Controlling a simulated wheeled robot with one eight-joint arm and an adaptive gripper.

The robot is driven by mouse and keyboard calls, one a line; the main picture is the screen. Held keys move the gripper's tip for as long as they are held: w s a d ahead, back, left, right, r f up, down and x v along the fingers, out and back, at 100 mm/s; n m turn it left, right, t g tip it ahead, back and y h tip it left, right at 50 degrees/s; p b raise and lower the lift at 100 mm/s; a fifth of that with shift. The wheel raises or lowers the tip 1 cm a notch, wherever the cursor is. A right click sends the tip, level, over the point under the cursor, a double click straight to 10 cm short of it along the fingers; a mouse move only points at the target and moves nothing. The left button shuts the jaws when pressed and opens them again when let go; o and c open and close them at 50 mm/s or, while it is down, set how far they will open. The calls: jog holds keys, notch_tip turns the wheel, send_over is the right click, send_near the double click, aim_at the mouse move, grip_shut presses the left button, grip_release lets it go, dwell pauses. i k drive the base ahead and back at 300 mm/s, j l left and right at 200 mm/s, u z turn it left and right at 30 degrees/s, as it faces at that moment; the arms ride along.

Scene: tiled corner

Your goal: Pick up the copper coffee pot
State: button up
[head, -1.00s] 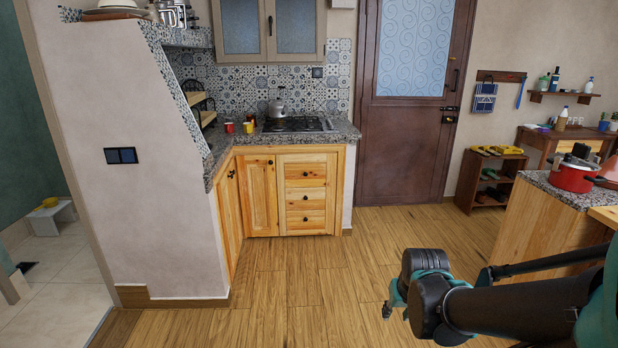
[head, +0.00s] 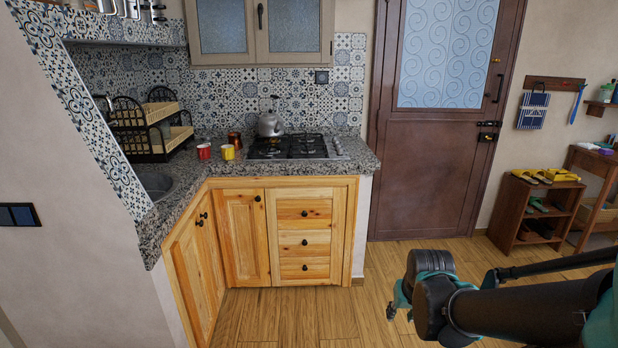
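A small copper-brown pot (head: 235,140) stands on the granite counter, behind the yellow mug and left of the stove. It is small in the head view, and its handle cannot be made out. My gripper (head: 396,303) is at the lower right, low over the wooden floor, far from the counter and the pot. Its fingers are small and partly hidden by my own wrist, so I cannot tell whether they are open or shut.
A red mug (head: 204,151) and a yellow mug (head: 228,152) stand near the pot. A grey kettle (head: 270,124) sits on the gas stove (head: 290,147). A dish rack (head: 150,128) and sink (head: 156,184) are left. The floor before the cabinets is clear. A shoe shelf (head: 535,210) stands right.

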aim_at(235, 140)
jog(key=i+l+u, duration=0.1)
jog(key=i+u, duration=0.3)
jog(key=i+l+u, duration=0.4)
jog(key=i, duration=0.2)
jog(key=i+l+u, duration=0.4)
jog(key=i+j, duration=0.05)
jog(key=j, duration=0.05)
